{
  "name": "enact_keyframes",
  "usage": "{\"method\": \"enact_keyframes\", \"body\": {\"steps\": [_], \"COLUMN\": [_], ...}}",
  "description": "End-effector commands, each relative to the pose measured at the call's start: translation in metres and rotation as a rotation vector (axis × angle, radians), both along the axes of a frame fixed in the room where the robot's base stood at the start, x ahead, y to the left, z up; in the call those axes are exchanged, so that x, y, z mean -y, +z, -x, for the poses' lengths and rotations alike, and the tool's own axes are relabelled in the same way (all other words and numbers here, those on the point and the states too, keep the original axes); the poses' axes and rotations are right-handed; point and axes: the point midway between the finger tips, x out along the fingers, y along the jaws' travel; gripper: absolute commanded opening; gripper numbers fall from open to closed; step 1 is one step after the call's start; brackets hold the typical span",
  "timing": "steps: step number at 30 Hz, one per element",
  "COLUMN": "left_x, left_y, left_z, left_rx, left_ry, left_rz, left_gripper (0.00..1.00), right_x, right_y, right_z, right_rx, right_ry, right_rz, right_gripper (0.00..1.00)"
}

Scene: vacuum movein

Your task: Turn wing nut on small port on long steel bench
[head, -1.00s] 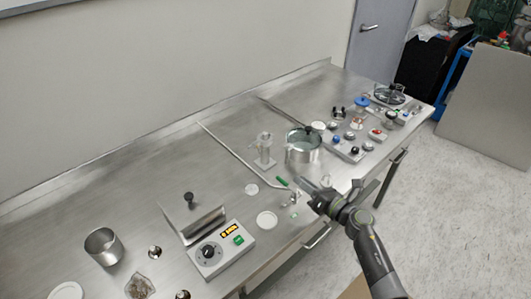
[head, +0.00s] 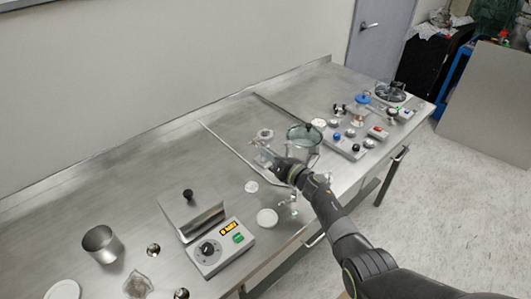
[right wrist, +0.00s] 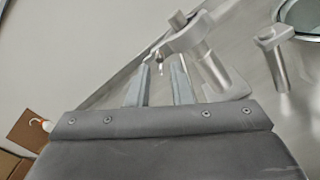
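The small port (head: 265,135) is a pale metal fitting on a post at the middle of the bench; my right gripper partly hides it in the head view. In the right wrist view the metal port (right wrist: 213,70) stands just beyond and right of the fingertips. A small shiny part, perhaps the wing nut (right wrist: 160,57), shows near the gap between the fingers; contact cannot be told. My right gripper (head: 268,159) reaches in from the lower right. Its two fingers (right wrist: 162,68) are apart, with a gap between them. My left gripper is not in view.
The long steel bench (head: 130,190) runs diagonally. A lidded glass-and-steel pot (head: 303,138) stands close right of the gripper. A grey control box (head: 220,248) with a knob stands nearer. A metal cup (head: 101,244) is at left. A panel with knobs (head: 350,140) lies farther right.

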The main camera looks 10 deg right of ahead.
Motion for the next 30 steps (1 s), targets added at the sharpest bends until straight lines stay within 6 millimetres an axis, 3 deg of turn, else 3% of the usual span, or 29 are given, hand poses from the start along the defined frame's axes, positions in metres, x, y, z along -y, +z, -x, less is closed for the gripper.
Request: {"method": "enact_keyframes", "body": {"steps": [6,18,23,30], "left_x": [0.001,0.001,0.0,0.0], "left_y": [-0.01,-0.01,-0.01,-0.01], "left_z": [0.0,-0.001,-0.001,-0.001], "left_rx": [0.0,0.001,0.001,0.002], "left_ry": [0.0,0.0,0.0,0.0], "left_rz": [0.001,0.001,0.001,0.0], "left_gripper": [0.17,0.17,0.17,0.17], "right_x": [-0.011,-0.013,-0.013,-0.013], "right_y": [-0.001,0.0,0.0,0.0], "right_z": [-0.015,-0.018,-0.018,-0.018], "right_rx": [0.0,0.0,0.0,-0.018], "right_ry": [0.0,-0.001,-0.001,-0.001], "right_rz": [0.0,0.0,0.0,-0.023], "right_gripper": [0.19,0.19,0.0,0.0]}}
